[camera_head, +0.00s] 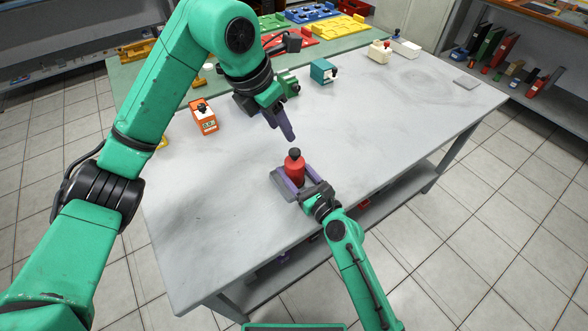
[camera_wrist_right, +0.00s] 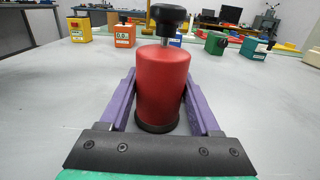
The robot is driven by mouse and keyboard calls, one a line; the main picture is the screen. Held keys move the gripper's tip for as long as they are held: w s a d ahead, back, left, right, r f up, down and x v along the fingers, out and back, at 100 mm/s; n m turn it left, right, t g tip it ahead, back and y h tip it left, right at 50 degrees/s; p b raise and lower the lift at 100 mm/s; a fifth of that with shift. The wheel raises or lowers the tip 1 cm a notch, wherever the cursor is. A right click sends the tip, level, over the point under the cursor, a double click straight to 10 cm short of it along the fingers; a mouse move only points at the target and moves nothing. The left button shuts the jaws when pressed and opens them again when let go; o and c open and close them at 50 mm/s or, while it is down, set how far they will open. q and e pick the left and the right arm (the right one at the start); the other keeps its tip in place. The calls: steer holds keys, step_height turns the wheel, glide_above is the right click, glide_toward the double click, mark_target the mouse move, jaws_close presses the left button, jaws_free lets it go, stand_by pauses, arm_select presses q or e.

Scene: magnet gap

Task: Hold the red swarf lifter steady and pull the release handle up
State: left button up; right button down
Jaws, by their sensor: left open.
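The red swarf lifter (camera_head: 295,168) stands upright on a dark grey flat piece (camera_head: 284,186) near the table's front edge. It is a red cylinder with a black base ring, and it fills the middle of the right wrist view (camera_wrist_right: 162,85). Its release handle is a black knob (camera_head: 294,153) on a thin metal stem, clear in the right wrist view (camera_wrist_right: 168,17). My right gripper (camera_head: 294,183) is shut on the lifter's body, one purple finger on each side. My left gripper (camera_head: 289,136) is open and empty, above and just behind the knob, apart from it.
An orange box (camera_head: 204,117) stands at the left of the grey table (camera_head: 400,125). A teal box (camera_head: 323,71) and a cream block (camera_head: 379,52) stand towards the back. Coloured trays (camera_head: 338,28) lie on the green bench behind. The table's right half is mostly clear.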

arm_select(q)
steer(key=c, duration=0.4)
steer(key=shift+s+f, duration=0.1)
steer(key=shift+f, duration=0.3)
jaws_close()
steer(key=a+f+m+h, duration=0.5)
steer(key=a+f+h, duration=0.1)
steer(key=a+h, duration=0.3)
steer(key=shift+s+a+f+t, duration=0.25)
steer(key=shift+s+a+t, duration=0.05)
steer(key=shift+a+t, duration=0.1)
